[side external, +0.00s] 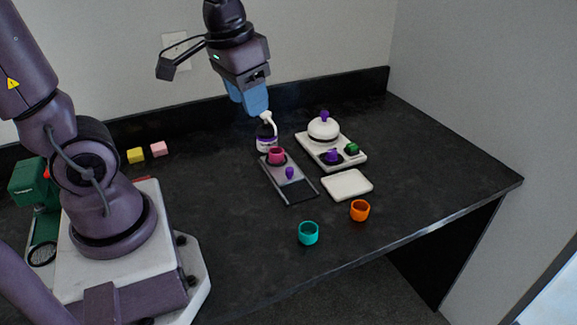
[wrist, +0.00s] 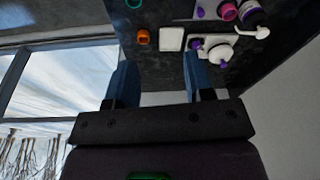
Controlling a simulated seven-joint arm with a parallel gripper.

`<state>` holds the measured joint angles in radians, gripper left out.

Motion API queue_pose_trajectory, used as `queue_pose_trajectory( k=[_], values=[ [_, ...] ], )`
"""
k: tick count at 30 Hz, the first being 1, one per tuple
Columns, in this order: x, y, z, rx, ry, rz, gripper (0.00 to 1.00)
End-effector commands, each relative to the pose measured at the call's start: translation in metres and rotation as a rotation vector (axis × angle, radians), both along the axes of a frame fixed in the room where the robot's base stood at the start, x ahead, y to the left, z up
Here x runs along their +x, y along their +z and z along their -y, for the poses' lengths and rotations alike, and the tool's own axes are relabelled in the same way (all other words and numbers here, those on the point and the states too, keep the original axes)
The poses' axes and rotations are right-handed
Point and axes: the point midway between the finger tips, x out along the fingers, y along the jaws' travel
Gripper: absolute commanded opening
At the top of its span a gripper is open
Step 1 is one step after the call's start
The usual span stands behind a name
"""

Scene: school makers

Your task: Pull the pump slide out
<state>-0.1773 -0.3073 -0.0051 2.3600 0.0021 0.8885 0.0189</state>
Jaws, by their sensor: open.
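The pump slide (side external: 290,185) is a long grey tray-like piece lying flat on the dark table, with a purple knob (side external: 290,173) near its middle. A pink cup (side external: 277,155) sits at its far end. A dark pump bottle (side external: 266,141) with a white pump head and purple label stands at that end; I cannot tell whether it is on the slide. My gripper (side external: 252,100) has blue fingers and is open and empty, in the air above and near the pump bottle, apart from it. In the wrist view its fingers (wrist: 160,75) stand wide apart, and the slide is cut off at the top edge.
Right of the slide, a white tray (side external: 358,162) holds a white lidded pot (side external: 323,128) and small knobbed pieces. A white square plate (side external: 347,184), orange cup (side external: 360,210) and teal cup (side external: 308,233) lie nearer the front. Yellow (side external: 136,155) and pink (side external: 159,149) cubes are left.

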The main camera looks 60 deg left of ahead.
Motion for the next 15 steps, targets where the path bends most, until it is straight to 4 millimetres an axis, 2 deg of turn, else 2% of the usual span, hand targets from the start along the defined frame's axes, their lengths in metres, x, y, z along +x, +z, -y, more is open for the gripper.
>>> queue_pose_trajectory(
  k=[6,15],
  values=[
    [0.048,-0.049,-0.044,-0.025,0.039,-0.154,0.48],
    [0.099,-0.135,-0.106,-0.066,-0.001,-0.263,0.48]
  ],
)
